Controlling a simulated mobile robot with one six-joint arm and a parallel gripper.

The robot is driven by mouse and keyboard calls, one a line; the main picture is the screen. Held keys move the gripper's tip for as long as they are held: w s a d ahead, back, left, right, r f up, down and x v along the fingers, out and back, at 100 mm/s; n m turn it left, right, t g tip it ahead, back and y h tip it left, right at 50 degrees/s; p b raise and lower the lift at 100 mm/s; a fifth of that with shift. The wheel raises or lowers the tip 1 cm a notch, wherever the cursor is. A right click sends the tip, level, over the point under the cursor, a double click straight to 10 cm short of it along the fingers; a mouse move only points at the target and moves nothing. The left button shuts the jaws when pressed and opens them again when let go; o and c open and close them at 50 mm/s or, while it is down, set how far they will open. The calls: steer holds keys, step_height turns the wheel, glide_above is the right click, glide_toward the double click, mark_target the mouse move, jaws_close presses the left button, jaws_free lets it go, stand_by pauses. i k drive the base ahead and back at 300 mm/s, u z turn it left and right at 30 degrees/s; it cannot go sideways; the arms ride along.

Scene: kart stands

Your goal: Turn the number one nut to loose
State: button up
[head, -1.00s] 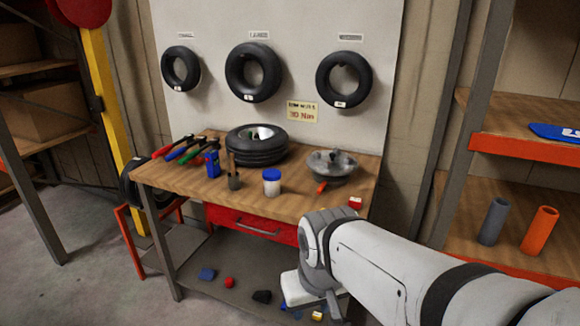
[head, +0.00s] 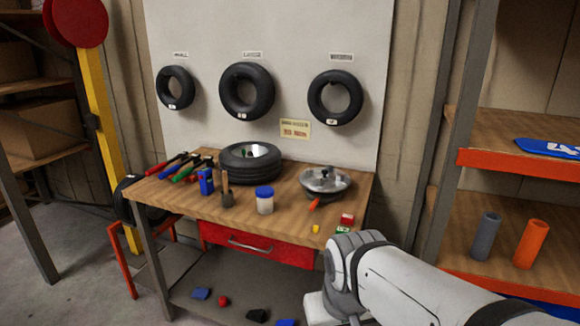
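A silver metal hub or wheel part (head: 325,181) lies on the right side of the wooden workbench (head: 285,207). A black tire with a pale wheel centre (head: 250,163) lies flat at the back middle of the bench. Any nuts and their numbers are too small to make out on either. My arm enters from the lower right and bends down in front of the bench's right front corner. My gripper is below the picture's edge, so its fingers do not show.
Tools with coloured handles (head: 186,167), a blue-lidded jar (head: 264,200) and small coloured blocks (head: 346,220) stand on the bench. A red drawer (head: 257,243) is below the top. Tires hang on the board behind. A shelf with grey and orange tubes (head: 531,243) stands at right.

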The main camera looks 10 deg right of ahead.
mark_target(320, 181)
steer(key=z, duration=0.15)
steer(key=i, duration=1.25)
steer(key=u, duration=0.25)
